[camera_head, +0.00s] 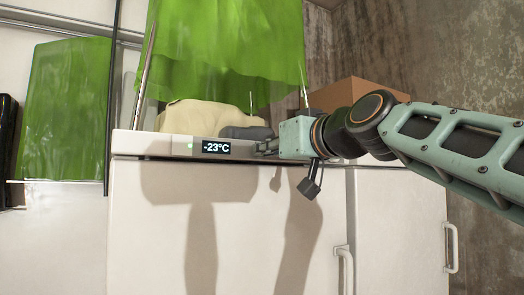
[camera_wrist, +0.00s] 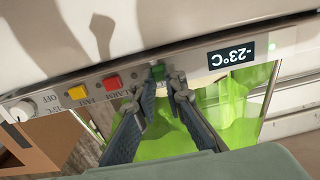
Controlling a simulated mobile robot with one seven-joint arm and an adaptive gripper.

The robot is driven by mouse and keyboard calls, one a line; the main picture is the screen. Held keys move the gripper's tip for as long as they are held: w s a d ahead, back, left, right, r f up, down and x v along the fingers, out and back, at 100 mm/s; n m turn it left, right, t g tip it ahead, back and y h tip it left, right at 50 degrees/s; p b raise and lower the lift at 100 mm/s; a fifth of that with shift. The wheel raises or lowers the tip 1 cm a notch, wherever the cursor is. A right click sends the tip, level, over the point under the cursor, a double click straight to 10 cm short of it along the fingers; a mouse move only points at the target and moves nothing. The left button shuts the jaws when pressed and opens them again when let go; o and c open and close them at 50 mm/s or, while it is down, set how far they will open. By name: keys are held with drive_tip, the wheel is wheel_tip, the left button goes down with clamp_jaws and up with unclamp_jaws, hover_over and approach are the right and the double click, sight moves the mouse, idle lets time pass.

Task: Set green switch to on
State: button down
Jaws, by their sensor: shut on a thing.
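The green switch (camera_wrist: 158,72) sits on the freezer's pale control strip in the wrist view, which shows the strip upside down. My gripper (camera_wrist: 162,84) is at the strip with its two dark fingertips on either side of the green switch, shut on it. In the head view my gripper (camera_head: 262,148) reaches the strip from the right, just right of the display, and the switch is hidden there. I cannot tell whether the switch is on or off.
A red ALARM switch (camera_wrist: 112,82), a yellow FAST switch (camera_wrist: 77,92) and a white knob (camera_wrist: 20,110) line the same strip. The display (camera_head: 216,147) reads -23°C. Green cloth (camera_head: 232,40) hangs above the white freezer (camera_head: 150,235); a cardboard box (camera_head: 345,92) stands behind.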

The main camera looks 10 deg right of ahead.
drive_tip(key=shift+w+d, duration=0.2)
drive_tip(key=shift+d, duration=0.6)
drive_tip(key=c, duration=2)
unclamp_jaws()
drive_tip(key=shift+d, duration=0.1)
drive_tip(key=shift+o, duration=0.2)
drive_tip(key=v, duration=1.2)
